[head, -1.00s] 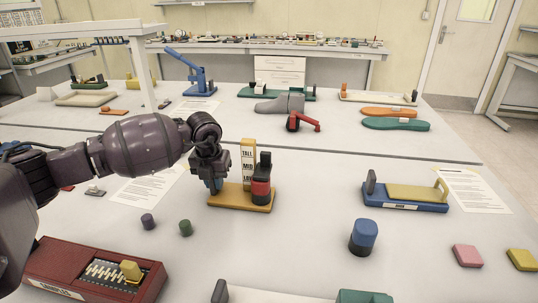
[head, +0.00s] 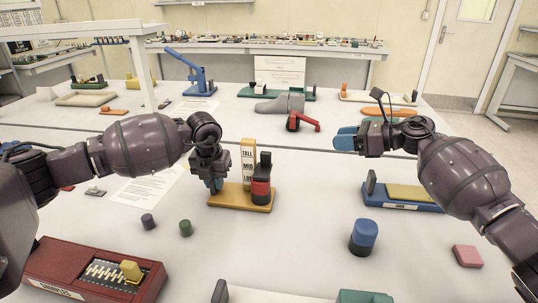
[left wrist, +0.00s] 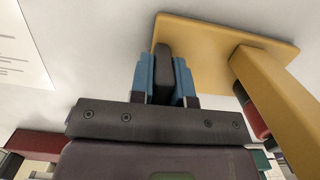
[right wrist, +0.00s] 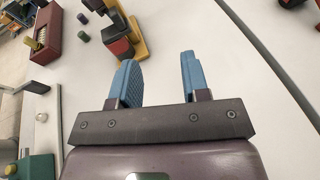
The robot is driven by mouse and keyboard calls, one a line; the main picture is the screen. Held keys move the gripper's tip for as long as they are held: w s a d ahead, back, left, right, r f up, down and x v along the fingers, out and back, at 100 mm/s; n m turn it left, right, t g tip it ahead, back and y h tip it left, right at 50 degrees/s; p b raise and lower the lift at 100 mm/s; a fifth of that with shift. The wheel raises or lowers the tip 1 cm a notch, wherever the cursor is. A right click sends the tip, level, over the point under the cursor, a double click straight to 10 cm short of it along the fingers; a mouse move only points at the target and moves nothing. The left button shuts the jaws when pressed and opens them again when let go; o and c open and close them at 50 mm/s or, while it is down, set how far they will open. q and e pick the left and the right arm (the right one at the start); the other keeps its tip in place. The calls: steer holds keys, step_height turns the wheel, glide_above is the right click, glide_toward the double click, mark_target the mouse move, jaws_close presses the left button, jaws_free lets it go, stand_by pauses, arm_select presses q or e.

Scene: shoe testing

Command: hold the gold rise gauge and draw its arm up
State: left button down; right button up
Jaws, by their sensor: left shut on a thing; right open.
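The gold rise gauge (head: 232,200) stands on the table in the middle of the head view. It has an upright scale (head: 248,165) marked TALL, MID and LOW. Beside the scale is a black and red part (head: 262,178). My left gripper (head: 214,184) is at the gauge's left end; in the left wrist view its blue fingers (left wrist: 165,78) are shut on a dark upright grip (left wrist: 163,62) at the base's edge. My right gripper (head: 348,138) is open and empty, above the table right of the gauge. The gauge also shows in the right wrist view (right wrist: 133,38).
A blue and black cylinder (head: 364,235) stands in front right of the gauge. A blue stand (head: 405,206) is below my right arm. Two small pegs (head: 185,228) and a red sample box (head: 60,262) are front left. A red clamp-like tool (head: 302,122) lies behind.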

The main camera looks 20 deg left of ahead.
mark_target(269, 152)
steer(key=s+a+f+n+g, duration=0.1)
steer(key=s+a, duration=0.1)
steer(key=a, duration=0.3)
steer(key=s+a+f+n+g+h, duration=0.1)
steer(key=s+a+f, duration=0.1)
steer(key=a, duration=0.4)
steer(key=s+a+f+n+g, duration=0.1)
steer(key=s+a, duration=0.2)
steer(key=a, duration=0.2)
steer(key=shift+s+a+f+n+g+h, duration=0.15)
steer(key=shift+s+a+n+g+h, duration=0.2)
steer(key=shift+s+n+g+h, duration=0.05)
jaws_close()
